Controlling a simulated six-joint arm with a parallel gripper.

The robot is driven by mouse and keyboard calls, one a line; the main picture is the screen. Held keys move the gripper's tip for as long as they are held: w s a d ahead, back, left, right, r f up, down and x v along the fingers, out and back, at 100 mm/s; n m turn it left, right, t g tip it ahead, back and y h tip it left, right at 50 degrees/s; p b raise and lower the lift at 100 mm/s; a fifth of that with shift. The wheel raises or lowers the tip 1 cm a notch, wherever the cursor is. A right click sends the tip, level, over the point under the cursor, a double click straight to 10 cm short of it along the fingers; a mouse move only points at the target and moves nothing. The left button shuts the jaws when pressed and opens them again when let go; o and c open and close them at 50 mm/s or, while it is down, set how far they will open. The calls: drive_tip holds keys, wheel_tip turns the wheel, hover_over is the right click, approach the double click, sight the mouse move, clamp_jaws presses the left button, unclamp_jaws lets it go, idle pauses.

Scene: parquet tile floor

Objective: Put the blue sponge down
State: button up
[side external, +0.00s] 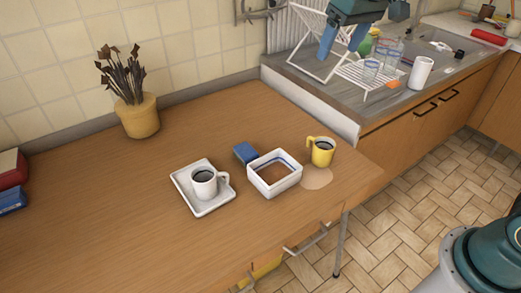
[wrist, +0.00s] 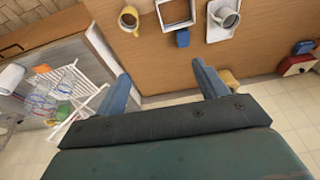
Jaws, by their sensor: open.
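The blue sponge (side external: 245,152) lies on the wooden table, right behind a white square dish (side external: 274,174) with a blue inner line. In the wrist view the sponge (wrist: 183,38) shows just below that dish (wrist: 175,12), clear of my fingers. My gripper (side external: 342,40) is high over the counter by the drying rack, well away from the sponge. In the wrist view my gripper (wrist: 160,88) has its two blue fingers wide apart with nothing between them.
A white mug (side external: 204,182) stands on a square white plate (side external: 190,208) left of the dish. A yellow mug (side external: 321,151) stands to its right. A plant pot (side external: 139,117) is at the back wall. The drying rack (side external: 362,76) holds glasses. The table's left middle is clear.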

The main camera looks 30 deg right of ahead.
drive_tip(key=s+d+f+t, duration=0.1)
drive_tip(key=s+f, duration=0.1)
drive_tip(key=s, duration=1)
drive_tip(key=s+d+f+t, duration=0.1)
drive_tip(key=s+d+f, duration=0.1)
drive_tip(key=s, duration=1)
drive_tip(key=shift+s+d+f, duration=0.25)
drive_tip(key=shift+d+f, duration=0.05)
